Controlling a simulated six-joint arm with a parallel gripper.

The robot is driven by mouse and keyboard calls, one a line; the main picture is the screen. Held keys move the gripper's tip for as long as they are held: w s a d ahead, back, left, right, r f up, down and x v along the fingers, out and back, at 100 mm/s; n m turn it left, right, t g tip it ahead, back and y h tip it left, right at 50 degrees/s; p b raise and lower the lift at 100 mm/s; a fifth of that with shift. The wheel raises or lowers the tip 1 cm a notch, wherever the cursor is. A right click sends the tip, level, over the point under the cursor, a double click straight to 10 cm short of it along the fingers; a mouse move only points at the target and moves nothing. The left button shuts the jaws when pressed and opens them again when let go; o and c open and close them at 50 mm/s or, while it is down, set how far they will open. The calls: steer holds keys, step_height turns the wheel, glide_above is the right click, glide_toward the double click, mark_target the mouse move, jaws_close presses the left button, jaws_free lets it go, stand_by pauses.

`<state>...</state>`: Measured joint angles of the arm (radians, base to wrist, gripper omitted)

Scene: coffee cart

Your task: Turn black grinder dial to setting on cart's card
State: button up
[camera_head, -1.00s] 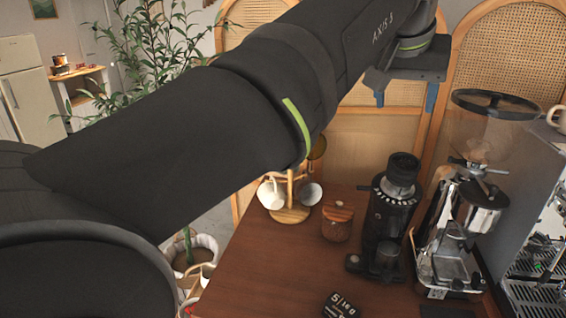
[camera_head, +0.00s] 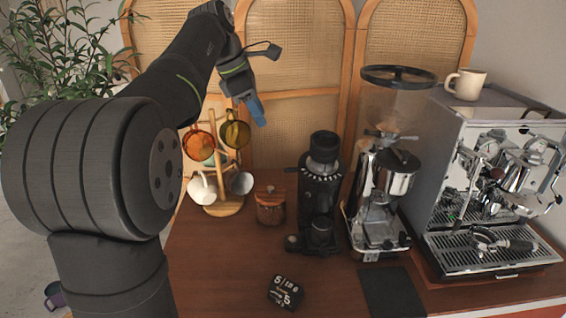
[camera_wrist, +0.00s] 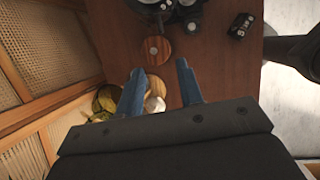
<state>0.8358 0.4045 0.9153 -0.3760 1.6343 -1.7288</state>
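The black grinder (camera_head: 318,205) stands upright on the wooden cart top in the head view. Its dial (camera_head: 322,170) is a dark collar with white marks below the round top; the setting is too small to read. The card (camera_head: 285,291) is a small black block with white writing, including a "5", lying in front of the grinder. It also shows in the wrist view (camera_wrist: 241,25). My gripper (camera_head: 260,117) is raised above and left of the grinder, apart from it. In the wrist view my gripper (camera_wrist: 160,68) is open with nothing between its blue fingers.
Left of the grinder stand a wooden jar (camera_head: 271,206) and a mug tree (camera_head: 224,207) with glass and white mugs. Right of it stand a silver grinder (camera_head: 383,215) and an espresso machine (camera_head: 495,190). The front left cart top is clear.

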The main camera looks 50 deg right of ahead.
mark_target(285, 170)
steer(key=x, duration=1.7)
steer(key=shift+s, duration=0.1)
jaws_close()
